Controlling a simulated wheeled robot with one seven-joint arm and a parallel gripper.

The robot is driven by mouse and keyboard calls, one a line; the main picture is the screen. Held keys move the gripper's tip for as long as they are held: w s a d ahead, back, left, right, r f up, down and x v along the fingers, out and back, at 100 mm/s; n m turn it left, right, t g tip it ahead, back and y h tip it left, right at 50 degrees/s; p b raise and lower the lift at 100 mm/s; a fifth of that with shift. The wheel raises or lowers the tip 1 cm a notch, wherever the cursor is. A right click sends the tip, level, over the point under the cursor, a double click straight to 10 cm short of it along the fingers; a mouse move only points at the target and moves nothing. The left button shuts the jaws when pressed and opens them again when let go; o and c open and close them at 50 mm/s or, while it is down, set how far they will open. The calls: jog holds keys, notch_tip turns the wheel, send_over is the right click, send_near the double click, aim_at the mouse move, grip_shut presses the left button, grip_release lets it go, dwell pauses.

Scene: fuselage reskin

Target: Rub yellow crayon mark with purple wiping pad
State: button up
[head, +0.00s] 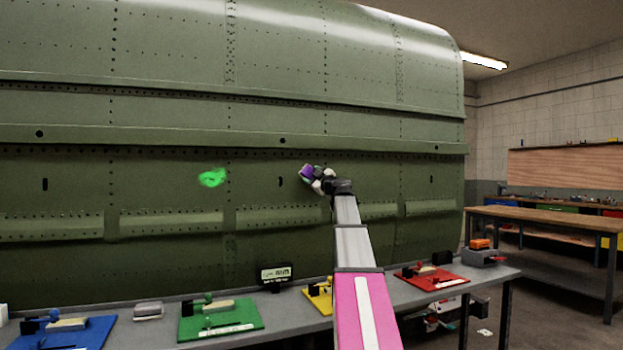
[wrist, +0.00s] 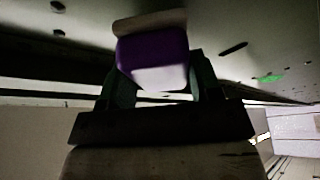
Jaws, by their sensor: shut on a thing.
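The purple wiping pad (head: 307,171) is held by my gripper (head: 318,180), close to the green fuselage panel (head: 270,240). In the wrist view the purple pad (wrist: 152,55) sits between the two fingers of my gripper (wrist: 155,82), with a pale face toward the panel. I cannot tell whether the pad touches the panel. A bright green mark (head: 213,177) is on the panel to the left of the pad; it also shows in the wrist view (wrist: 270,78) at the right. I see no yellow crayon mark on the panel.
A grey bench (head: 300,322) runs below the panel. It carries a blue mat (head: 90,336), a green mat (head: 245,317), a yellow mat (head: 316,297), a red mat (head: 440,284) and a small dark display (head: 274,274). A wooden workbench (head: 550,219) stands at the right.

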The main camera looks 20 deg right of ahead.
jog(key=shift+s, duration=2.15)
jog(key=s, duration=0.3)
jog(key=shift+d, duration=0.1)
jog(key=shift+w, duration=0.1)
jog(key=w, duration=0.8)
jog(key=shift+s, duration=0.1)
